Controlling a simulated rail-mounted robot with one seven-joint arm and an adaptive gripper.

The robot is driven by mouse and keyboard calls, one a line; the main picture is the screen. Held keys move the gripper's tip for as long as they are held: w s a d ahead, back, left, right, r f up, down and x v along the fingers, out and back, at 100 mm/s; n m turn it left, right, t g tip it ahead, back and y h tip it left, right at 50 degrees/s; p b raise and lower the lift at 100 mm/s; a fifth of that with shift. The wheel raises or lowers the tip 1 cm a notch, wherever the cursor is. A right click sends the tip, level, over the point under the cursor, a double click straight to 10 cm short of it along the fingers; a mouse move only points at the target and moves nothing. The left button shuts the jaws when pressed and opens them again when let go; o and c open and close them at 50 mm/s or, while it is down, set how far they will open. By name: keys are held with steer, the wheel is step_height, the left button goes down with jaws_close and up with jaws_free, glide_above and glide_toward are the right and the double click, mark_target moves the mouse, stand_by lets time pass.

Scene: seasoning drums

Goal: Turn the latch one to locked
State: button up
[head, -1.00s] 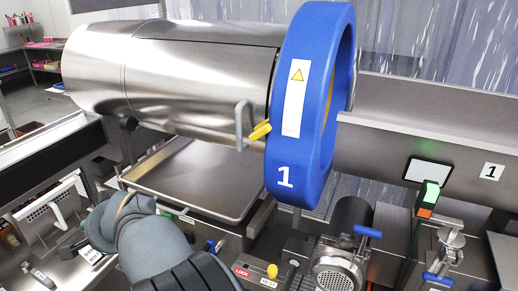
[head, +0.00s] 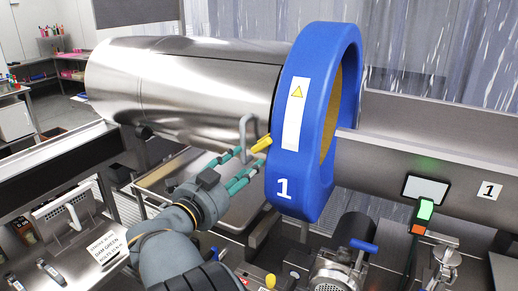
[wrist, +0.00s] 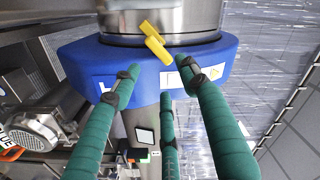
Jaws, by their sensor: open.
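The latch of drum one is a small yellow handle (head: 262,144) at the left edge of the blue ring (head: 287,160) marked "1". In the wrist view the yellow latch (wrist: 156,42) lies ahead of the fingertips, tilted across the seam between the steel drum and the blue ring. My gripper (head: 243,164) is open, its green fingers spread and empty, just below and left of the latch. In the wrist view the fingers of my gripper (wrist: 160,75) frame the space below the latch. They look apart from it, but the exact gap is hard to tell.
The steel drum (head: 190,85) lies to the left of the ring, with a grey bent handle (head: 246,130) close to the latch. A steel tray (head: 160,185) sits below. A motor (head: 335,275) and a lit green switch box (head: 424,212) stand at the lower right.

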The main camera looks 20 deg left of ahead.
mark_target(263, 148)
steer(key=w+p, duration=0.1)
steer(key=w, duration=0.2)
steer(key=w+d+p, duration=0.1)
steer(key=w+p, duration=0.1)
steer(key=w, duration=0.2)
steer(key=shift+w+d+r, duration=0.1)
steer(key=shift+w+d, duration=0.05)
steer(key=shift+d, duration=0.05)
steer(key=shift+w+d+p, duration=0.1)
steer(key=shift+w+p, duration=0.2)
steer(key=shift+w, duration=0.2)
steer(key=shift+c, duration=0.5)
jaws_close()
